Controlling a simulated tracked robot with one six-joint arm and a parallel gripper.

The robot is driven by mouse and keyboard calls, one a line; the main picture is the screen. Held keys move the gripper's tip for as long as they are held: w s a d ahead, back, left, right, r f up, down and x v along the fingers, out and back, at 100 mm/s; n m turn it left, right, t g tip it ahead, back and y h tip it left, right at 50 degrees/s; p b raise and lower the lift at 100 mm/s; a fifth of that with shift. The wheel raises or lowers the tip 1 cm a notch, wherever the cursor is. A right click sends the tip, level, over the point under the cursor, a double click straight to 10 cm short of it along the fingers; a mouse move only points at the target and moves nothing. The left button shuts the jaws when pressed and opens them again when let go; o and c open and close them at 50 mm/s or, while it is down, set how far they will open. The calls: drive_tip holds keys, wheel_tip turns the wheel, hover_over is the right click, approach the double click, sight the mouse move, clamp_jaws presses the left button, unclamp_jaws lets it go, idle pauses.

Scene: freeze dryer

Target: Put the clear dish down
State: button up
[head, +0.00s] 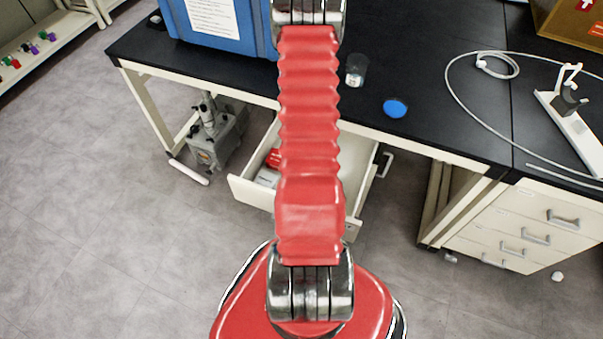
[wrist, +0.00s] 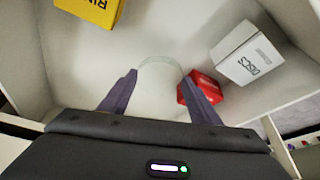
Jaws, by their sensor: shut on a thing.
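The clear dish (wrist: 160,66) is faint and see-through in the wrist view, between the two dark fingers of my gripper (wrist: 160,90). My gripper is shut on it. Dish and gripper are over the pale floor of an open drawer (wrist: 62,75); I cannot tell whether the dish touches the floor. In the head view the open drawer (head: 249,194) shows under the black bench, and my red arm hides its middle, the gripper and the dish.
In the drawer are a yellow box (wrist: 92,8), a white box marked DISCS (wrist: 246,54) and a red box (wrist: 205,88), close to the right finger. A small clear container (head: 356,70) and a blue disc (head: 395,108) are on the bench (head: 440,130).

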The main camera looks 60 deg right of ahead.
drive_tip(key=shift+f, duration=1.9)
drive_tip(key=o, duration=1.2)
drive_tip(key=shift+f, duration=0.1)
drive_tip(key=shift+v, duration=6.1)
drive_tip(key=shift+d, duration=0.1)
